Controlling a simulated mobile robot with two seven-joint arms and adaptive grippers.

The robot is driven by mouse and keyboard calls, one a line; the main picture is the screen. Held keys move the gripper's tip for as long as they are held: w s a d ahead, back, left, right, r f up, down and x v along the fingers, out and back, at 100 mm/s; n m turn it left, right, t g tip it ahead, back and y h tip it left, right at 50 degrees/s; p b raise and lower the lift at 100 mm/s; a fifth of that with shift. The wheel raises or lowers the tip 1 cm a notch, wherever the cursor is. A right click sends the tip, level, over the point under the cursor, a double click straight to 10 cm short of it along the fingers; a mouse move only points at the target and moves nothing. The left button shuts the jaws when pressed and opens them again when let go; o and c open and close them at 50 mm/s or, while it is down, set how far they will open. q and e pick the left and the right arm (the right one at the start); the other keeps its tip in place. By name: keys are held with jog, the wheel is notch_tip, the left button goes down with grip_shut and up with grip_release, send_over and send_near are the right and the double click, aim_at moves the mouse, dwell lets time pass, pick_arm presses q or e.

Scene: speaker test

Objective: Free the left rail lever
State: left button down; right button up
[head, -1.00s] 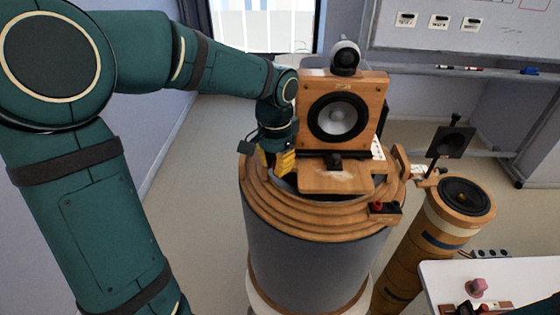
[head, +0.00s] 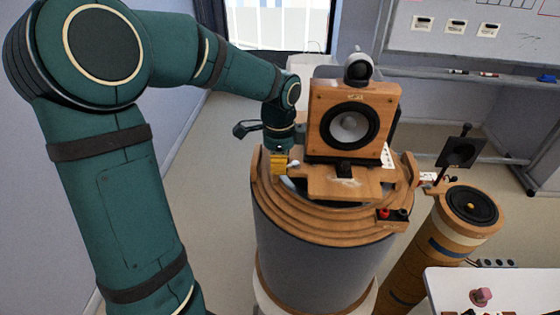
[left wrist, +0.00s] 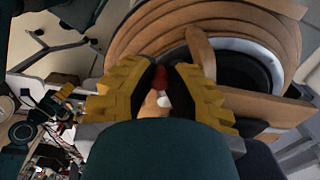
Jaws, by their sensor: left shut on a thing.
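My left gripper (head: 279,163) is at the left side of the speaker cabinet (head: 352,115), just above the ringed wooden stand top. In the left wrist view its yellow fingers (left wrist: 159,82) are closed around a small red-ended piece (left wrist: 159,80), which looks like the left rail lever. Most of the lever is hidden by the fingers. A small pale piece (head: 293,164) shows beside the fingers in the head view. The cabinet is upright, with a dark round driver and a round tweeter (head: 359,66) on top. A wooden plate (head: 345,187) lies in front of it. My right gripper is out of view.
The round stand (head: 315,235) has stepped wooden rings and a grey body. Red and black terminals (head: 392,213) sit at its front right. A leaning wooden tube (head: 432,255) with a driver stands to the right. A white table (head: 500,285) is at lower right.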

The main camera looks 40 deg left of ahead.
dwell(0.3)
pick_arm(q)
jog(key=c, duration=0.9)
grip_release()
notch_tip(320, 180, up, 12)
dwell(0.4)
